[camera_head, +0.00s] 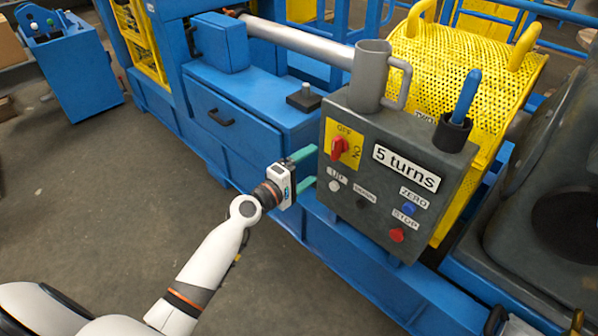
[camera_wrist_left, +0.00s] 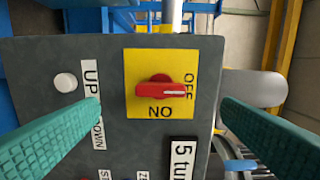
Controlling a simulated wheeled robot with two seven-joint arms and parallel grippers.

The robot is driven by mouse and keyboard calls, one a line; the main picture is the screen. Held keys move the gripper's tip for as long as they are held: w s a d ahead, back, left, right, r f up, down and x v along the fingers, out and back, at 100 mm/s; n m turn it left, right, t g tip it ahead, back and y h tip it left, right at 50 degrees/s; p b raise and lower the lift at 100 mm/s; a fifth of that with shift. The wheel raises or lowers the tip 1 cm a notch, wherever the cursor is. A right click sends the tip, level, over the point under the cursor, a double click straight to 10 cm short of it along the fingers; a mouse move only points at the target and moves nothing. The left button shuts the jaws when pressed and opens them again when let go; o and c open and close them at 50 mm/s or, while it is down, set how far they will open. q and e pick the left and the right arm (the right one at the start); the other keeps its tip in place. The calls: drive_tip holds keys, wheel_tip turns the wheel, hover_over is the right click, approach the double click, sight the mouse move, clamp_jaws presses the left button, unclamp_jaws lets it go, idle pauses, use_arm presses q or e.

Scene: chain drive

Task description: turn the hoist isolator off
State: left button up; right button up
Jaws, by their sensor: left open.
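The hoist isolator is a red rotary knob (camera_head: 338,149) on a yellow plate (camera_head: 350,133) at the upper left of a grey control box (camera_head: 424,151). The plate carries OFF at the top and ON at the right side. In the left wrist view the knob (camera_wrist_left: 156,91) lies sideways, and the white line on its handle points right, toward the OFF lettering. My left gripper (camera_head: 314,166) is open, its teal fingers close to the box's front face. In the left wrist view the knob shows between the two fingers, with nothing gripped. My right gripper is not in view.
The box also has a white UP button (camera_head: 334,186), a dark DOWN button (camera_head: 362,201), a blue ZERO button (camera_head: 409,209) and a red STOP button (camera_head: 397,235). A grey mug-shaped holder (camera_head: 370,75) and a cup with a blue handle (camera_head: 466,98) stand on top.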

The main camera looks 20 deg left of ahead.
use_arm(q)
drive_tip(key=shift+v, duration=1.5)
